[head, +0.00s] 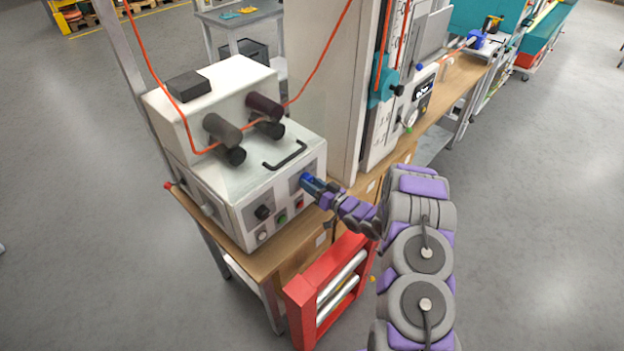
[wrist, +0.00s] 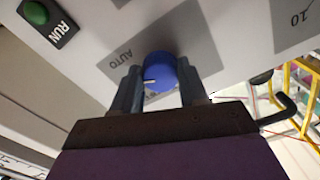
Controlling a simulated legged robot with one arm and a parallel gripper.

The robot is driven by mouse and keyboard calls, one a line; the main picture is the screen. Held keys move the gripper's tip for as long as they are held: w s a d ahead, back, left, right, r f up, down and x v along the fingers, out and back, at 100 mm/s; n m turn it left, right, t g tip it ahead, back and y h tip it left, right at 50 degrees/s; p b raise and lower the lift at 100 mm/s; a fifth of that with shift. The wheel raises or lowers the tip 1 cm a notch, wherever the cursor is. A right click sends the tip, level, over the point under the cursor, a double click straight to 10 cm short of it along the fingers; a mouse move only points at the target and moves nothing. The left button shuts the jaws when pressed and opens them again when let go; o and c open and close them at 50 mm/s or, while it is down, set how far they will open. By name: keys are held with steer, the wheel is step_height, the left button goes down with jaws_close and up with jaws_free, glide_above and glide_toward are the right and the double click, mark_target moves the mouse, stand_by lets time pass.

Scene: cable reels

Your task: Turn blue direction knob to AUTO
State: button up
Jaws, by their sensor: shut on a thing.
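The blue direction knob (wrist: 160,72) sits on the panel of a white machine (head: 262,185). In the wrist view a pale pointer mark on the knob is at its lower left. The printed word AUTO (wrist: 122,57) is to the left of the knob on a grey label. My gripper (wrist: 160,88) is shut on the knob, one finger on each side. In the head view my gripper (head: 322,190) reaches the front panel from the right, and its blue end merges with the knob there.
A green RUN button (wrist: 38,13) is at the wrist view's upper left. In the head view a black knob (head: 263,212) and small buttons are beside the gripper. A red frame with rollers (head: 300,300) stands below. An orange cable (head: 315,75) runs over the machine.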

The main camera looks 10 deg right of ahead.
steer(key=shift+w+d+r+m+p, duration=0.1)
steer(key=shift+m+p, duration=0.45)
steer(key=shift+m, duration=0.6)
steer(key=shift+r+m+p, duration=0.1)
steer(key=shift+m+p, duration=0.45)
steer(key=shift+m, duration=0.6)
steer(key=o, duration=1.1)
steer(key=shift+f, duration=0.15)
steer(key=shift+c, duration=0.2)
steer(key=v, duration=1.7)
steer(key=shift+d, duration=0.2)
